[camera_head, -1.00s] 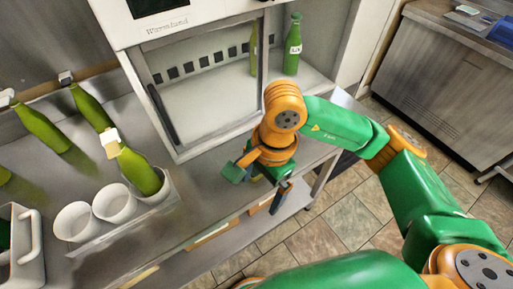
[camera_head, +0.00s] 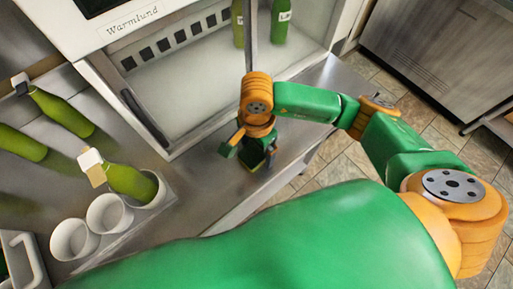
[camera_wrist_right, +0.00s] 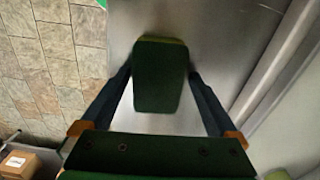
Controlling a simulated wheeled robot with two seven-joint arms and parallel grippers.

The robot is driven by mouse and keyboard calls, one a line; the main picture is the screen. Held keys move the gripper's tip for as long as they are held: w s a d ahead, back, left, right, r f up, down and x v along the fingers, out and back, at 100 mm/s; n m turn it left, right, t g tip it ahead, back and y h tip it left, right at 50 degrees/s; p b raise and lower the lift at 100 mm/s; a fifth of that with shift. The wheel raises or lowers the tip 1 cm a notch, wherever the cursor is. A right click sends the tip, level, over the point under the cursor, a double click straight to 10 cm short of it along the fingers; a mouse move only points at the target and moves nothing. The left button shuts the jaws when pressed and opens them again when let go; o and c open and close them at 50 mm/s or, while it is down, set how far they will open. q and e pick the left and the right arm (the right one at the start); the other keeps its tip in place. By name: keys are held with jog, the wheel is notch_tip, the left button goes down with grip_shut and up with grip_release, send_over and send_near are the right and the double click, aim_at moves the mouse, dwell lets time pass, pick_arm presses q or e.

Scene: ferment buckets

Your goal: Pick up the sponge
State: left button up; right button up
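The sponge (camera_wrist_right: 159,78) is a block with a dark green top and a yellowish-green edge, seen in the right wrist view. It lies on the steel counter (camera_wrist_right: 210,25). My right gripper (camera_wrist_right: 160,75) is over it, with one dark finger along each side. The fingers look open, with thin gaps beside the sponge. In the head view, my right gripper (camera_head: 252,158) is low over the counter near its front edge, and it largely hides the sponge. My left gripper is not in view.
A Warmlund appliance (camera_head: 88,45) stands behind. At left are white cups (camera_head: 74,240), a tilted bottle (camera_head: 130,182) and lying bottles (camera_head: 62,110). My green arm covers the lower middle. Tiled floor (camera_head: 345,150) lies beyond the counter edge.

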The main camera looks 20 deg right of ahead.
aim_at(252, 162)
jog(key=shift+s+r, duration=0.1)
jog(key=shift+s, duration=0.1)
jog(key=c, duration=1.1)
jog(key=shift+w, duration=0.1)
jog(key=shift+r+b, duration=1.15)
jog(key=shift+r, duration=0.2)
jog(key=s+r, duration=0.1)
jog(key=a+r, duration=0.1)
jog(key=r, duration=0.1)
jog(key=s+a+r, duration=0.1)
jog(key=r, duration=0.1)
jog(key=shift+s+a+p, duration=0.1)
jog(key=shift+s+p, duration=0.25)
jog(key=shift+p, duration=0.05)
jog(key=s+a+r+b, duration=0.2)
jog(key=s+a+r, duration=0.3)
jog(key=s, duration=0.3)
jog(key=shift+s+a+r, duration=0.15)
jog(key=shift+s+a, duration=0.05)
jog(key=shift+a, duration=0.6)
